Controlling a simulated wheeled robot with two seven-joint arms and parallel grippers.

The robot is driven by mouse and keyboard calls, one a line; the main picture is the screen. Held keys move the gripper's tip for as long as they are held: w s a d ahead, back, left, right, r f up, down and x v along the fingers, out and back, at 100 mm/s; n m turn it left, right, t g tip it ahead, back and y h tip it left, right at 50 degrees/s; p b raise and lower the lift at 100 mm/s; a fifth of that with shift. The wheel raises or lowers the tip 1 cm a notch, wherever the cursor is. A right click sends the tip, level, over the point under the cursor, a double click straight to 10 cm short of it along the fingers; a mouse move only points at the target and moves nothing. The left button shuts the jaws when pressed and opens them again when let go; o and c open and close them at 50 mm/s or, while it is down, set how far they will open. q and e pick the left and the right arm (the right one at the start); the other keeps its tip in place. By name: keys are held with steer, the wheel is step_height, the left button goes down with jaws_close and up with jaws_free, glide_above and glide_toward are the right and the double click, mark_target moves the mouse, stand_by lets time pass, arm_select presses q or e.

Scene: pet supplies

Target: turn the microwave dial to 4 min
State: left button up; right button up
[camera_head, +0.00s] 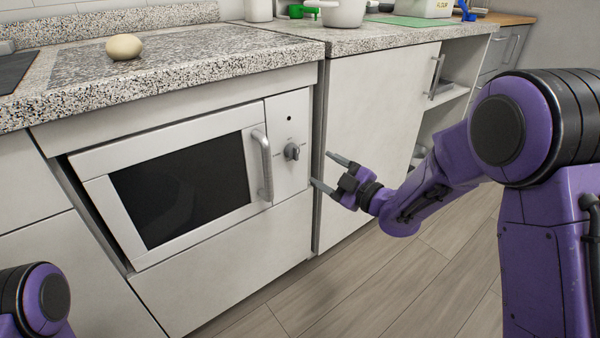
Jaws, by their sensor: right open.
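The white microwave (110,223) is built into the lower cabinet, with its door shut and a dark window. A grey dial (291,151) sits on the control panel at its right side; the markings around it are too small to read. My right gripper (323,170) is open and empty. It is to the right of and slightly below the dial, in front of the cabinet edge, and appears apart from the dial. My left gripper is out of view; only part of my left arm shows at the lower left corner.
The microwave's vertical door handle (263,165) stands out just left of the dial. A speckled counter (215,62) overhangs above, with a round beige object (124,47) on it. A white cabinet door (370,130) is behind my right gripper. The wooden floor (370,285) in front is clear.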

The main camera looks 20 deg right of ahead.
mark_target(294, 152)
steer(key=b+x, duration=0.1)
steer(key=x, duration=0.8)
steer(key=shift+w+a, duration=0.25)
steer(key=shift+w, duration=0.05)
steer(key=c, duration=1.1)
